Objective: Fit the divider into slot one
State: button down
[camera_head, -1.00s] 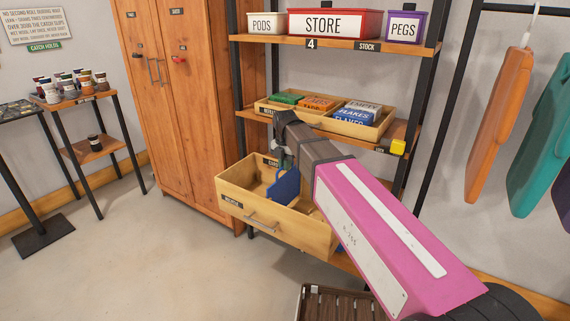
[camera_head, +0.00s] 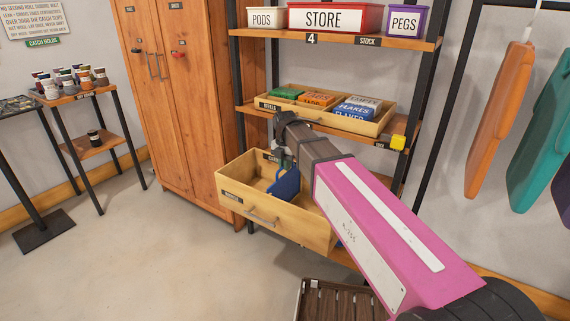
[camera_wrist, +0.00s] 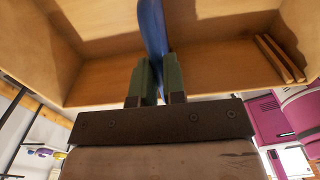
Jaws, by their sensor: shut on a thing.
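The divider is a blue panel (camera_head: 286,184) that shows inside the open wooden drawer (camera_head: 262,213) in the head view. In the wrist view the divider (camera_wrist: 153,30) stands edge-on between the two green fingers. My gripper (camera_wrist: 155,80) is shut on the divider, above and partly in the drawer. In the head view my arm hides the right part of the drawer. In the wrist view thin wooden strips (camera_wrist: 280,58) show at the right side of the drawer. I cannot tell which slot is slot one, or whether the divider touches the drawer floor.
Above the drawer, a wooden tray (camera_head: 268,106) with several coloured boxes sits on the middle shelf. The store bin (camera_head: 335,17) stands on the top shelf. A wooden cabinet (camera_head: 180,110) is at the left. A dark slatted crate (camera_head: 335,300) is on the floor below.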

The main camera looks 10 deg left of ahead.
jog(key=shift+f, duration=0.35)
jog(key=c, duration=1.1)
grip_release()
notch_tip(320, 180, up, 11)
jog(key=shift+f, duration=0.1)
